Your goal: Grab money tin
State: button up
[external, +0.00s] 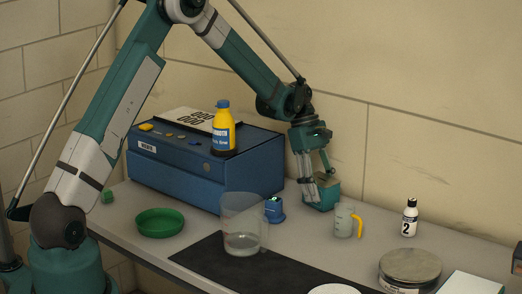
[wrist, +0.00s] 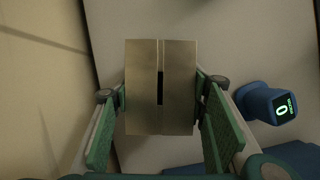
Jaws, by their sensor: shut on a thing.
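The money tin (wrist: 142,80) is a brass-coloured box with a dark slot in its top, seen from above in the wrist view. My gripper (wrist: 160,92) has a green finger on each side of it, shut on the tin. In the external view my gripper (external: 318,188) points down at the back of the table, right of the blue machine. There the tin is hard to make out among the fingers. I cannot tell whether it touches the table.
A small blue device (external: 274,210) with a lit display stands left of my gripper. A yellow-handled cup (external: 344,219) is close on the right. A clear jug (external: 243,220) stands in front, and the blue machine (external: 175,175) carries a yellow bottle (external: 223,133). A white bottle (external: 409,220) stands farther right.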

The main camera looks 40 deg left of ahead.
notch_tip(320, 180, up, 10)
jog(key=shift+f, duration=0.25)
dwell(0.3)
dwell(0.5)
